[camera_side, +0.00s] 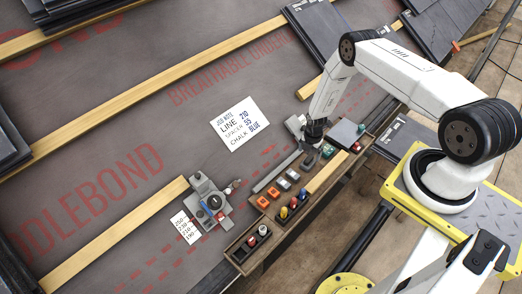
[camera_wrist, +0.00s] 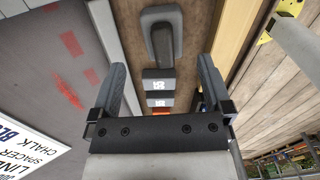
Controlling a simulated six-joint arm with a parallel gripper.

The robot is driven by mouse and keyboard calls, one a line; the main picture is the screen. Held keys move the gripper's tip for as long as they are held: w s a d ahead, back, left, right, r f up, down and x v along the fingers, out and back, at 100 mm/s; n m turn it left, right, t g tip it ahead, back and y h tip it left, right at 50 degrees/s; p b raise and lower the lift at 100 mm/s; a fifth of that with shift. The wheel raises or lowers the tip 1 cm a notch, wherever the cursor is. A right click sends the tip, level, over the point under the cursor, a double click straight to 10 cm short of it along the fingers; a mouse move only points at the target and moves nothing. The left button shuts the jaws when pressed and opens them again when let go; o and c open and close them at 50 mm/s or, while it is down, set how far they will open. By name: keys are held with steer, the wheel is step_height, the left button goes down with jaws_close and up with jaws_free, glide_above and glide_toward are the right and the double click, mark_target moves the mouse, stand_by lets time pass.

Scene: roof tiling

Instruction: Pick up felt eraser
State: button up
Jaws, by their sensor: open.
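In the side view the felt eraser (camera_side: 308,164) lies just below my gripper (camera_side: 315,138). In the wrist view my gripper (camera_wrist: 161,80) is open and empty. Its two fingers stand apart on either side of the row of blocks, with the eraser beyond the fingertips in the picture. The jaws are too small to make out in the side view.
Grey blocks marked 55 (camera_wrist: 158,84) sit in line with the eraser, and orange blocks (camera_side: 262,201) follow. A green item (camera_side: 328,151) lies at its right. A grey metal bar (camera_side: 277,171) and a wooden strip (camera_side: 327,173) run alongside. The job note (camera_side: 239,121) lies left.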

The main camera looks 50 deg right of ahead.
mark_target(309, 158)
steer(key=shift+f, duration=0.3)
steer(key=shift+f, duration=0.15)
steer(key=shift+s+f, duration=0.2)
steer(key=shift+f, duration=2.25)
steer(key=c, duration=1.3)
steer(key=shift+o, duration=0.2)
steer(key=shift+r, duration=0.2)
